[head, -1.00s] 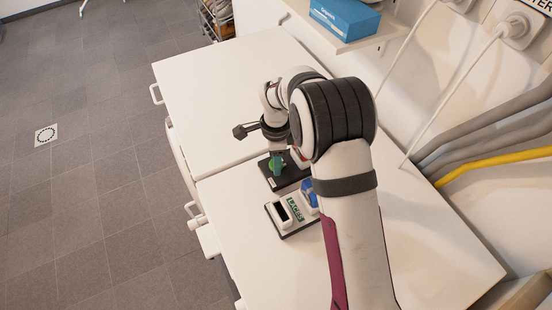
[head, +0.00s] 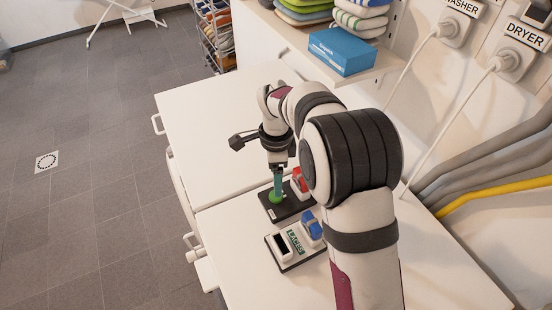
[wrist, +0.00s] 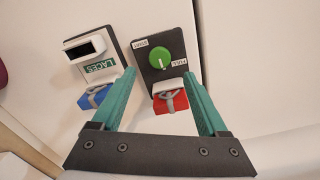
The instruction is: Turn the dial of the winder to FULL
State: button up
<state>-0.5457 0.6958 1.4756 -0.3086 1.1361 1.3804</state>
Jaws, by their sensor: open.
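The green dial (wrist: 159,60) sits on the winder's black base plate (wrist: 151,30) in the wrist view. Small white labels lie at its upper left and lower right; the lower-right one appears to read FULL (wrist: 181,62). The dial's pointer direction is too small to tell for sure. My gripper (wrist: 158,74) is open, its teal fingers on either side of the dial in the picture. In the head view my gripper (head: 278,183) points down right above the green dial (head: 275,198). I cannot tell whether the fingers touch it.
A red part (wrist: 171,103) with a grey clip stands beside the dial on the same plate. A second dark board with a LACES label (wrist: 101,66) and a blue part (wrist: 95,97) is close by. The white top (head: 208,105) is otherwise clear. A blue box (head: 341,50) sits on a shelf.

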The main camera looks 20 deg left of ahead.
notch_tip(320, 180, up, 9)
jog(key=shift+f, duration=0.15)
jog(key=s+d+r+n+y, duration=0.1)
jog(key=s+d+r+n, duration=0.15)
jog(key=s+d, duration=0.5)
jog(key=s+d+r+n, duration=0.25)
jog(key=s+d, duration=0.35)
jog(key=d, duration=0.3)
jog(key=s+d+f+n, duration=0.1)
jog(key=s+d, duration=0.1)
jog(key=s, duration=0.4)
jog(key=s+d+f+n, duration=0.1)
jog(key=s+d+f, duration=0.1)
jog(key=s, duration=0.5)
jog(key=shift+s+y, duration=0.15)
jog(key=shift+y, duration=0.25)
